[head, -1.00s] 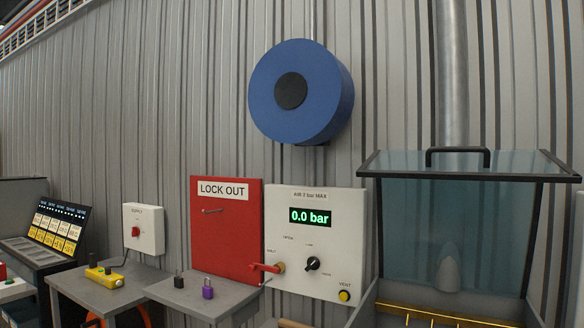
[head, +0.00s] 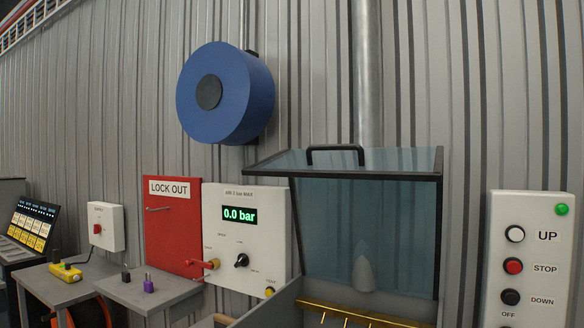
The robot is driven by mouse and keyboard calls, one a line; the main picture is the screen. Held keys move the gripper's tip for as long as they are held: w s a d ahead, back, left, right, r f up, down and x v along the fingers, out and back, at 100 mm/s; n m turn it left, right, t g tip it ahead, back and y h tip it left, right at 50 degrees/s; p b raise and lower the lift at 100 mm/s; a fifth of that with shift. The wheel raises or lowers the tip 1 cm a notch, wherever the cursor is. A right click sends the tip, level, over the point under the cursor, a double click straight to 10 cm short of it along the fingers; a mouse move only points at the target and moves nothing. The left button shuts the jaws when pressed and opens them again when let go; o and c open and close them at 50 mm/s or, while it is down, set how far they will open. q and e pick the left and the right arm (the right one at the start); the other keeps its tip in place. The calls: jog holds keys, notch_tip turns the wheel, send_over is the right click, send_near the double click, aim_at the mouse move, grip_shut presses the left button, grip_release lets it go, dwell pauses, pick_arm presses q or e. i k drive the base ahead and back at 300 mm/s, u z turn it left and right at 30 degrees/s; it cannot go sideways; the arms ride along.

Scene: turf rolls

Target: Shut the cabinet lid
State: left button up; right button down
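The cabinet lid (head: 400,161) is a see-through panel in a dark frame, with a black bar handle (head: 336,149) on it. It stands raised at the top of the cabinet, with a tinted clear panel (head: 335,235) below it. Inside the cabinet (head: 268,306) are a grey rounded nozzle-like shape (head: 364,270) and a brass-coloured bar (head: 360,314) low at the front. The cabinet's lower part is cut off by the frame. Neither of my grippers is in view.
A white panel (head: 235,270) reading 0.0 bar and a red LOCK OUT board (head: 170,235) stand left of the cabinet. A white UP/STOP/DOWN box (head: 530,285) is on the right. Small grey tables (head: 150,293) stand at lower left. A blue reel (head: 235,100) hangs on the wall.

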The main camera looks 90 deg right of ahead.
aim_at(331, 162)
jog(key=z, duration=0.75)
jog(key=k, duration=2.65)
jog(key=z, duration=0.85)
jog(key=i, duration=1)
